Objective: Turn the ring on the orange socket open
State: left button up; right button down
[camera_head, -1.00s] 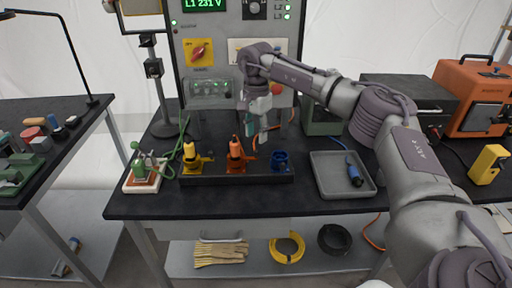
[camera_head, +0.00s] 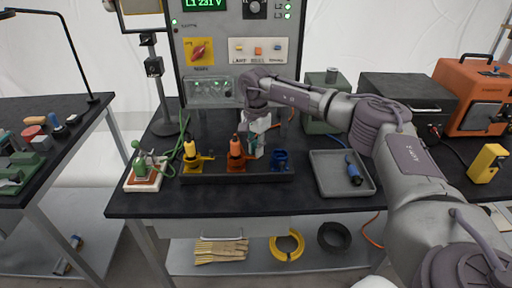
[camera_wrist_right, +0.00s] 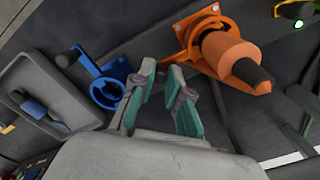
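The orange socket (camera_head: 236,162) stands on the dark rail of the bench, between the yellow and blue sockets, with an upright orange plug with a dark tip in it. It also shows in the right wrist view (camera_wrist_right: 232,58), at upper right. My right gripper (camera_head: 255,150) is just right of the orange socket, low over the rail. In the wrist view its teal fingertips (camera_wrist_right: 160,78) stand apart with nothing between them, between the blue and orange sockets and not touching the orange plug. I cannot tell how the ring is turned. My left gripper is not in view.
The yellow socket (camera_head: 192,160) with its plug is on the left, and the empty blue socket (camera_head: 280,160) is close on the right. A grey tray (camera_head: 330,187) holds a blue plug (camera_head: 353,174). The panel (camera_head: 240,60) rises behind.

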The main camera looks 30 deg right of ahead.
jog(key=shift+s, duration=0.1)
dwell(0.3)
jog(key=shift+s+a+r+m+p, duration=0.1)
jog(key=shift+s+a+m+p, duration=0.2)
jog(key=shift+m, duration=0.4)
jog(key=m, duration=0.1)
jog(key=m+p, duration=0.1)
jog(key=shift+s+a+m, duration=0.3)
jog(key=shift+s+a, duration=0.1)
jog(key=m, duration=0.1)
jog(key=a+m, duration=0.1)
jog(key=shift+s+a+m, duration=0.15)
jog(key=shift+s+m, duration=0.15)
jog(key=shift+s, duration=0.05)
jog(key=shift+w+a+m, duration=0.1)
jog(key=shift+a+m, duration=0.85)
jog(key=shift+m, duration=0.95)
jog(key=shift+w+a+m, duration=0.1)
jog(key=shift+a+m, duration=0.9)
jog(key=shift+m, duration=0.9)
jog(key=shift+a+m, duration=0.95)
jog(key=shift+m, duration=0.95)
jog(key=c, duration=1.2)
grip_release()
